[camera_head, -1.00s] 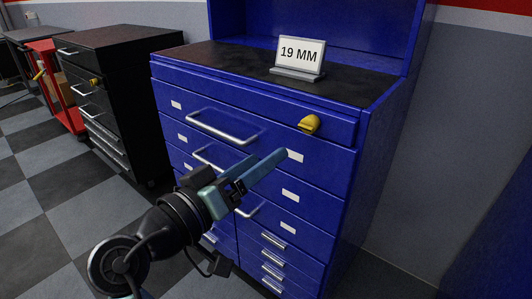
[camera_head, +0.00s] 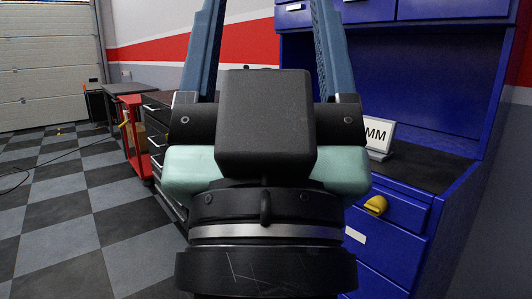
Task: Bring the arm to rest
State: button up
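My gripper (camera_head: 266,40) fills the middle of the head view, close to the camera and pointing up. Its two blue fingers stand wide apart on either side of a black housing, and their tips run past the top edge of the frame. Nothing shows between the visible parts of the fingers. The black wrist with its silver ring is below, and it hides much of the scene behind.
A blue cabinet (camera_head: 382,254) stands at the right, with a white sign (camera_head: 379,135) on its dark top and a yellow object (camera_head: 376,205) on its front. A black drawer cabinet (camera_head: 157,120) and a red cart (camera_head: 132,135) stand left of centre. Checkered floor (camera_head: 60,210) is open at left.

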notch_tip(320, 180, up, 34)
jog(key=p, duration=3.3)
jog(key=shift+s+a+p, duration=0.15)
jog(key=shift+s+p, duration=0.05)
jog(key=shift+p, duration=0.15)
